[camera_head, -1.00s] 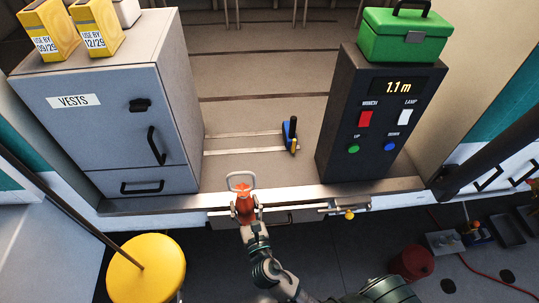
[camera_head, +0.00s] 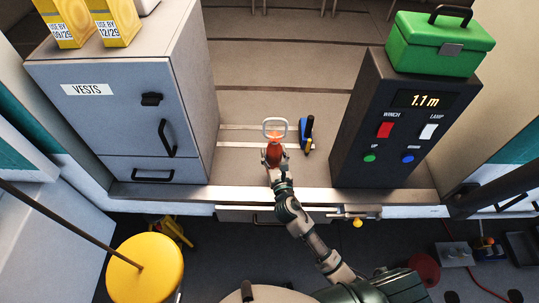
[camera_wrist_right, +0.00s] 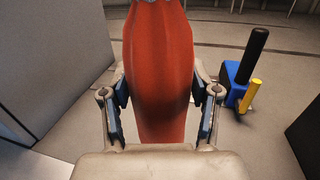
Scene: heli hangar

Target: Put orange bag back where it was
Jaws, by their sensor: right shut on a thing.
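The orange bag (camera_head: 273,153) is a red-orange pouch with a pale ring handle (camera_head: 275,127) at its top end. My right gripper (camera_head: 276,168) is shut on it and holds it over the front part of the helicopter floor (camera_head: 250,105). In the right wrist view the bag (camera_wrist_right: 160,75) fills the middle, between the two fingers (camera_wrist_right: 160,100). Whether the bag touches the floor I cannot tell. My left gripper is not in view.
A blue, black and yellow tool (camera_head: 306,134) stands just right of the bag. The grey vests cabinet (camera_head: 110,120) is on the left, the black winch panel (camera_head: 385,125) on the right. A yellow stool (camera_head: 145,268) is below.

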